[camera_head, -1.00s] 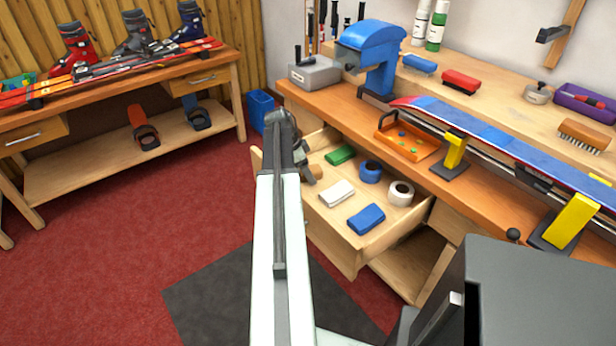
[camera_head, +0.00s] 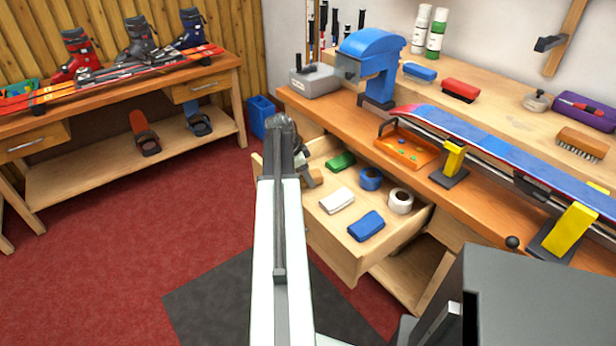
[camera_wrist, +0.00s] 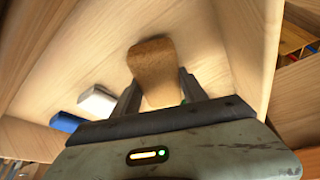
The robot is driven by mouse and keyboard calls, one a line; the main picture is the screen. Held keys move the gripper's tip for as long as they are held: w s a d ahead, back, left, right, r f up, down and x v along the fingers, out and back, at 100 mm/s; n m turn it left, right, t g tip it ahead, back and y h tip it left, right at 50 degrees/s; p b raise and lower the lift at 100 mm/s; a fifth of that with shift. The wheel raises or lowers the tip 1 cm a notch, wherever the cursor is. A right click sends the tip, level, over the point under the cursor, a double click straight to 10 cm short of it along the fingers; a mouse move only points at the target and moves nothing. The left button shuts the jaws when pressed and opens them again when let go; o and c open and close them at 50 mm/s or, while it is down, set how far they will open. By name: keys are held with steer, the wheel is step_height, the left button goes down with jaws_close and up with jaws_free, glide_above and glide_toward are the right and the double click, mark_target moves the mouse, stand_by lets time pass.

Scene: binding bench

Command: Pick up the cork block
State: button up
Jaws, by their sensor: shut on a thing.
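The cork block (camera_wrist: 151,66) is a brown, speckled piece between the two fingers of my gripper (camera_wrist: 158,92) in the wrist view. The gripper is shut on it, with one finger on each side. In the head view a small tan part of the cork block (camera_head: 316,177) shows beside my gripper (camera_head: 305,172), over the left part of the open drawer (camera_head: 345,247). My arm hides most of the gripper and block there. I cannot tell whether the block touches the drawer floor.
The drawer also holds a green block (camera_head: 341,161), a white block (camera_head: 337,201), a blue block (camera_head: 366,226), a blue tape roll (camera_head: 371,179) and a white tape roll (camera_head: 400,201). An orange tray (camera_head: 407,148) and a snowboard-like blue board (camera_head: 500,145) are on the bench above.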

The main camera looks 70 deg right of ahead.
step_height(320, 180, up, 9)
steer(key=p, duration=0.8)
steer(key=shift+r, duration=0.2)
steer(key=shift+f, duration=0.15)
